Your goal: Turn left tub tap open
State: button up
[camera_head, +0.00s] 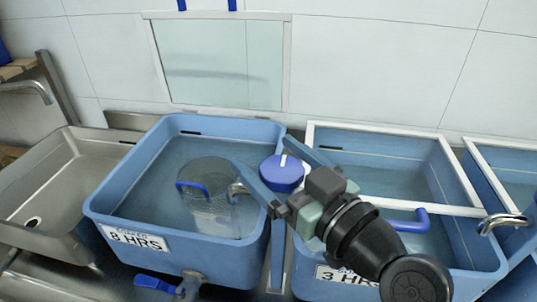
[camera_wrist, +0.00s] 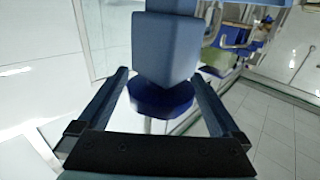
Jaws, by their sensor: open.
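The left tub (camera_head: 215,252) is a blue basin labelled "8 HRS", holding water and a clear round vessel (camera_head: 208,205) with a blue handle. A round blue tap knob (camera_head: 282,173) with a white line on top stands at the tub's right edge. My gripper (camera_head: 264,152) is open, with one finger on each side of the knob. The wrist view also shows the knob (camera_wrist: 160,100) between the spread fingers (camera_wrist: 160,76). I cannot tell whether either finger touches it.
A blue lever (camera_head: 155,284) sits low at the left tub's front. The "3 HRS" tub (camera_head: 470,282) with a white frame is to the right, under my arm. A steel sink (camera_head: 40,205) is at left. A tiled wall with a window (camera_head: 222,65) stands behind.

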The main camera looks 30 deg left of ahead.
jog(key=b+v, duration=0.1)
jog(key=v, duration=1.1)
